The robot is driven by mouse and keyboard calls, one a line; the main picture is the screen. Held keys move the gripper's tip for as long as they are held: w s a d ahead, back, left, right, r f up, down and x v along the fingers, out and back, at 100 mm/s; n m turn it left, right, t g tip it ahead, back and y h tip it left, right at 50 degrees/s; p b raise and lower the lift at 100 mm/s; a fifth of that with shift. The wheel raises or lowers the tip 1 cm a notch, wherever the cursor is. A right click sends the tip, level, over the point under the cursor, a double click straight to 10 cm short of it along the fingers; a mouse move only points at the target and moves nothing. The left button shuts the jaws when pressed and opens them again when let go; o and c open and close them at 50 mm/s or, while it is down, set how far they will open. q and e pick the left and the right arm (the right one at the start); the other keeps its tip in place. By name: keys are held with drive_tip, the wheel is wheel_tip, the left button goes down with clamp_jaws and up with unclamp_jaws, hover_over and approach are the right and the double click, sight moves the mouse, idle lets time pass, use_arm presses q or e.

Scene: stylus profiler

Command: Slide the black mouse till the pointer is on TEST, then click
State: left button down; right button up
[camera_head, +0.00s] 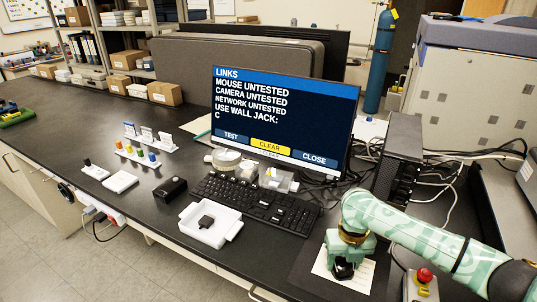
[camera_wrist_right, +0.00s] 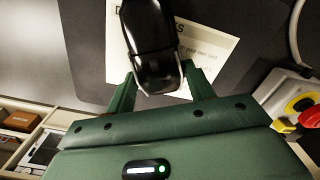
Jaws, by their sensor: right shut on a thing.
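The black mouse (camera_head: 343,268) is at the front right of the bench, on a white printed sheet (camera_head: 357,277). My right gripper (camera_head: 345,259) is over it from above. In the right wrist view, its green fingers (camera_wrist_right: 160,80) are shut on the near end of the mouse (camera_wrist_right: 150,45), one on each side. The monitor (camera_head: 283,115) shows a LINKS page reading MOUSE UNTESTED. Its buttons are TEST (camera_head: 231,135) at left, CLEAR (camera_head: 270,145) in the middle, lit yellow, and CLOSE (camera_head: 314,158) at right. I cannot make out a pointer arrow. My left gripper is not in view.
The keyboard (camera_head: 255,204) and a white tray (camera_head: 211,224) holding a small dark item lie left of the mouse. A black computer tower (camera_head: 399,155) stands behind my right arm. A red stop button (camera_head: 424,275) is close on the right. Dark mat surrounds the sheet.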

sight(317, 265)
drive_tip(key=shift+w+a, duration=0.35)
drive_tip(key=shift+a, duration=0.7)
drive_tip(key=shift+w+a, duration=0.35)
drive_tip(key=shift+a, duration=0.7)
drive_tip(key=shift+w+a, duration=0.35)
drive_tip(key=shift+a, duration=0.7)
drive_tip(key=o, duration=1.1)
drive_tip(key=shift+r+p, duration=0.15)
drive_tip(key=shift+p, duration=0.15)
drive_tip(key=shift+c, duration=0.3)
wheel_tip(317, 265, up, 7)
drive_tip(key=p, duration=0.7)
